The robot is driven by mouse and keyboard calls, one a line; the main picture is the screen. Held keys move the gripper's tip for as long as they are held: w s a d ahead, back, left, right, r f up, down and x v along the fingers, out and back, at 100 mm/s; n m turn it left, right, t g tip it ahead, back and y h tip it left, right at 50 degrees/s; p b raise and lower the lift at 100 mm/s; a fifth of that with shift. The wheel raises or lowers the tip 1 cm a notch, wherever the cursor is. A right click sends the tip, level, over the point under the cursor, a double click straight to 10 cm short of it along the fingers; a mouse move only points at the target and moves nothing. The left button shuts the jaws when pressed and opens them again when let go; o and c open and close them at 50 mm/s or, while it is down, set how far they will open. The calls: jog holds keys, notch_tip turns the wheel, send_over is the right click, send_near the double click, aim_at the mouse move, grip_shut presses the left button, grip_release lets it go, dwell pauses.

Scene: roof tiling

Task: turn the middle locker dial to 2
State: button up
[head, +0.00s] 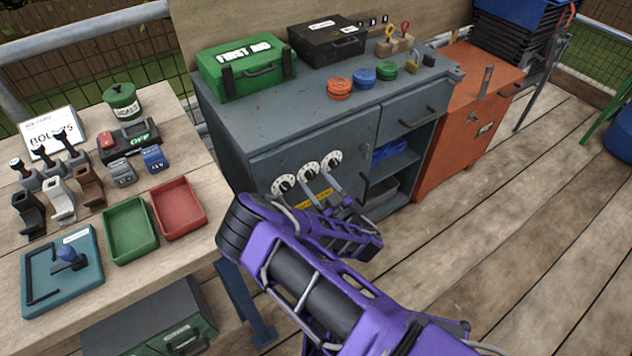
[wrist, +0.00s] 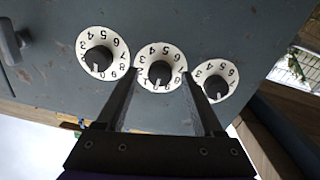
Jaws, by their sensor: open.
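The middle locker dial (head: 309,172) is a white numbered disc with a black knob on the grey cabinet door, between the left dial (head: 285,184) and the right dial (head: 331,160). In the wrist view the middle dial (wrist: 160,49) is at the centre, its numbers upside down. The white mark on its knob points down in the picture; the number there is too small to read surely. My gripper (wrist: 160,76) is open, one finger on each side of the middle knob. I cannot tell whether either finger touches it. In the head view my gripper (head: 313,193) is just below the dials.
The outer dials sit close on both sides of the fingers. A yellow label (head: 314,199) is below the dials. The grey cabinet (head: 262,112) bears a green first aid box (head: 247,70). A wooden table (head: 190,250) with trays stands at left. Deck floor is clear at right.

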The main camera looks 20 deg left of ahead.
jog(key=shift+c, duration=0.3)
grip_shut()
jog(key=shift+r, duration=0.1)
jog(key=m+p, duration=0.1)
jog(key=m, duration=0.1)
jog(key=shift+w+d+r+m+p, duration=0.1)
jog(key=shift+r+m+p, duration=0.05)
jog(key=shift+m+p, duration=0.25)
jog(key=m, duration=0.3)
jog(key=shift+m, duration=0.3)
jog(key=m, duration=0.4)
jog(key=shift+f+b, duration=0.2)
jog(key=shift+b, duration=0.1)
jog(key=shift+m+g+b, duration=0.3)
jog(key=shift+m+b, duration=0.35)
jog(key=shift+m, duration=0.95)
